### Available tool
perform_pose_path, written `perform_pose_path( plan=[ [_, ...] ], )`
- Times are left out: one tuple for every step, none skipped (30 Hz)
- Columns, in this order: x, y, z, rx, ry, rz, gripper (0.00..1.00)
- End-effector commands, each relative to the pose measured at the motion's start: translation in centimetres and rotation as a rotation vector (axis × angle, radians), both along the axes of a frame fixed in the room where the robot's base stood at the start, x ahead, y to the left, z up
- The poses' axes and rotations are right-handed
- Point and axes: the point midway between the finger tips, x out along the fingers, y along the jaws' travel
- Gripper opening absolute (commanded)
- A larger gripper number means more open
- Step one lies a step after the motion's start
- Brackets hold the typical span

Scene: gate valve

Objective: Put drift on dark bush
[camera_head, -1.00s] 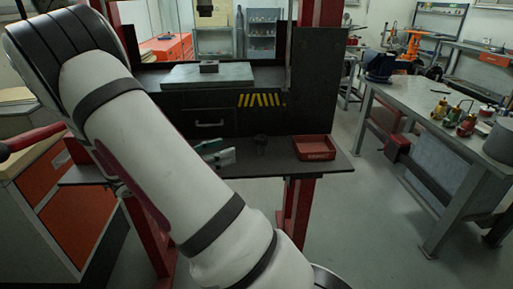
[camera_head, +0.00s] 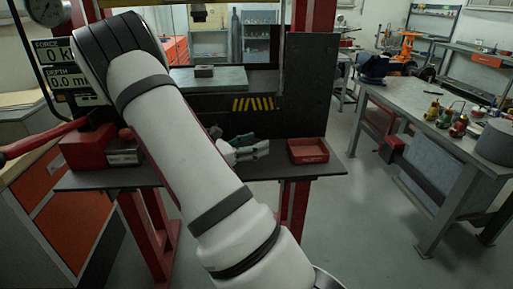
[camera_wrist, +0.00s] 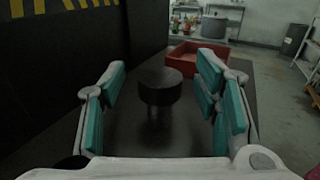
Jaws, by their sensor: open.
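A dark round piece with a wide head and narrower stem, apparently the drift (camera_wrist: 160,88), stands upright on the dark shelf. In the wrist view it shows between the teal-padded fingers of my gripper (camera_wrist: 163,70), with a gap on each side. My gripper (camera_head: 252,147) is open and low over the shelf in the head view, where it hides the drift. A small dark piece (camera_head: 204,71) sits on the grey press plate (camera_head: 232,78); I cannot tell whether it is the dark bush.
A red tray (camera_head: 308,151) stands on the shelf (camera_head: 88,180) to the right of my gripper. It also shows in the wrist view (camera_wrist: 190,55). A red block (camera_head: 86,148) is at the shelf's left. A dark panel (camera_wrist: 60,80) rises close on the left.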

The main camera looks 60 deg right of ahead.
Motion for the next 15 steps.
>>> perform_pose_path(
  plan=[
    [-0.2, -0.4, 0.02, 0.0, 0.001, -0.001, 0.56],
    [-0.26, -0.57, 0.02, -0.001, 0.001, 0.0, 0.56],
    [-0.31, -0.74, 0.01, -0.001, 0.001, 0.0, 0.56],
    [-0.33, -0.79, 0.01, -0.001, 0.001, 0.001, 0.56],
    [-0.33, -0.83, 0.0, 0.0, 0.001, 0.001, 0.56],
    [-0.32, -0.83, -0.01, 0.0, 0.001, 0.001, 0.56],
    [-0.32, -0.82, -0.01, 0.0, 0.001, 0.001, 0.56],
    [-0.31, -0.82, -0.01, 0.0, 0.001, 0.001, 0.56],
    [-0.3, -0.81, -0.01, 0.0, 0.001, 0.001, 0.56],
    [-0.31, -0.8, -0.01, 0.0, 0.001, 0.001, 0.56],
    [-0.31, -0.8, -0.01, 0.0, 0.001, 0.001, 0.5],
    [-0.31, -0.79, -0.01, 0.0, 0.001, 0.001, 0.4],
    [-0.31, -0.79, -0.01, 0.0, 0.001, 0.001, 0.34],
    [-0.31, -0.79, -0.01, 0.0, 0.001, 0.001, 0.27],
    [-0.3, -0.78, -0.01, 0.0, 0.001, 0.001, 0.18]
  ],
)
